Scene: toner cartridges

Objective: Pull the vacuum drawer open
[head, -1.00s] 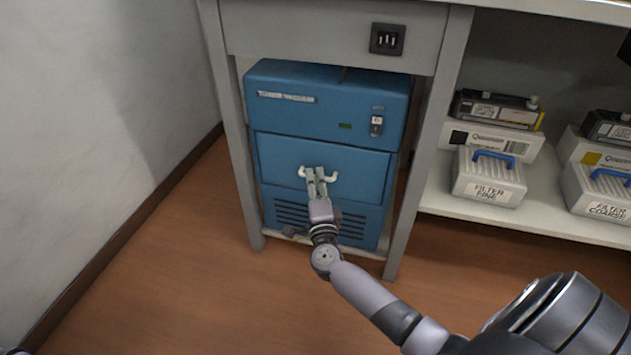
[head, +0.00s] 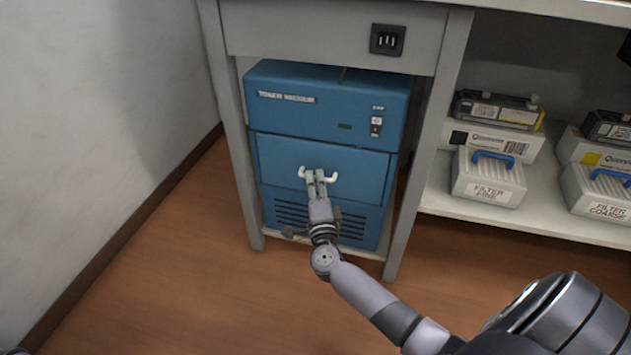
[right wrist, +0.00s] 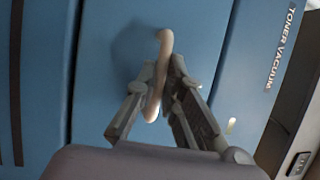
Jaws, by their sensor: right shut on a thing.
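The blue toner vacuum (head: 326,107) stands in the open bay under the desk. Its drawer (head: 352,165) is the middle panel and looks flush, or nearly so, with the body. A pale, bar-shaped drawer handle (head: 331,177) is on the panel's front; it also shows in the right wrist view (right wrist: 165,48). My right gripper (head: 317,179) is shut on the handle, with one finger on each side of the bar in the right wrist view (right wrist: 160,88).
The desk legs (head: 422,160) stand close on both sides of the vacuum. On the shelf at right are a fine filter box (head: 489,178), a coarse filter box (head: 603,190) and cartridges on cartons. The floor (head: 190,275) in front is clear.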

